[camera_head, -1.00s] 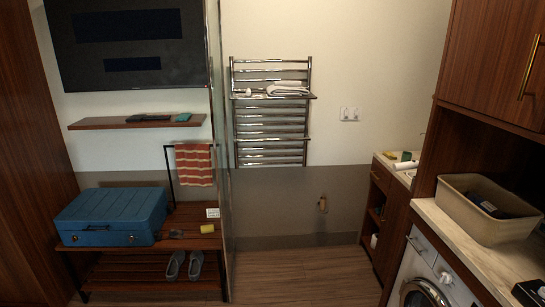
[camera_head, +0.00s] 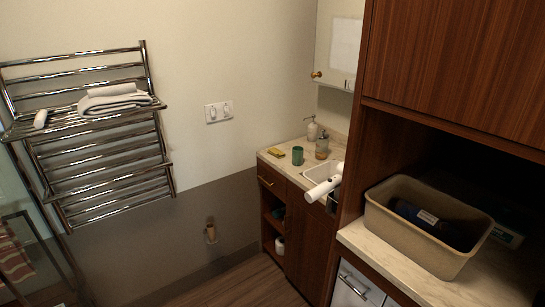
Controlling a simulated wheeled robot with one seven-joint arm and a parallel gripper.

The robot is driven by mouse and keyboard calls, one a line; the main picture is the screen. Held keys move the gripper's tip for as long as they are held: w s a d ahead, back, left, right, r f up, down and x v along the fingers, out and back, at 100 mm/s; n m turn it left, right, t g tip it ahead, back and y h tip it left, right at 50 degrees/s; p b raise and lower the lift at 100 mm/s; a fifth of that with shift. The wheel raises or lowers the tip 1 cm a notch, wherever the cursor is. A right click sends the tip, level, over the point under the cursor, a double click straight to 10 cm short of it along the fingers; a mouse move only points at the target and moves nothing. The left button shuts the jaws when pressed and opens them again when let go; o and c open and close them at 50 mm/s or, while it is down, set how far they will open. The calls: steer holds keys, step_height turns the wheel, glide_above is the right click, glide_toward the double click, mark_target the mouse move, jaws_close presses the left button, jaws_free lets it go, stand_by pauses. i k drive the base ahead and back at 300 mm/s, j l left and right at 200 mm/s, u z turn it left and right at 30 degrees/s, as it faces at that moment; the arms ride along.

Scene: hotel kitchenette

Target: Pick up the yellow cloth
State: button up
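A small flat yellow thing (camera_head: 276,152) lies on the pale sink counter (camera_head: 268,160) at the counter's left end, left of the green cup (camera_head: 297,155). It looks like a folded cloth or a sponge; it is too small to tell which. Nothing covers it. My gripper is not in view, so its state is not shown.
A white cylindrical object (camera_head: 323,188) lies across the front of the sink (camera_head: 325,171). A beige bin (camera_head: 430,247) sits on the nearer counter. A towel rack (camera_head: 95,140) hangs at left. Some floor (camera_head: 240,287) is clear.

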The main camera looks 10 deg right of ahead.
mark_target(278, 153)
steer(key=i+j, duration=0.45)
steer(key=j, duration=0.15)
steer(key=i+j+u, duration=0.1)
steer(key=i+j, duration=0.35)
steer(key=j, duration=0.15)
steer(key=i+l, duration=0.15)
steer(key=i, duration=0.4)
steer(key=i+l+u, duration=0.1)
steer(key=i, duration=0.4)
steer(key=i+l, duration=0.25)
steer(key=i, duration=0.25)
steer(key=i+l+u, duration=0.1)
steer(key=i, duration=0.45)
steer(key=l, duration=0.1)
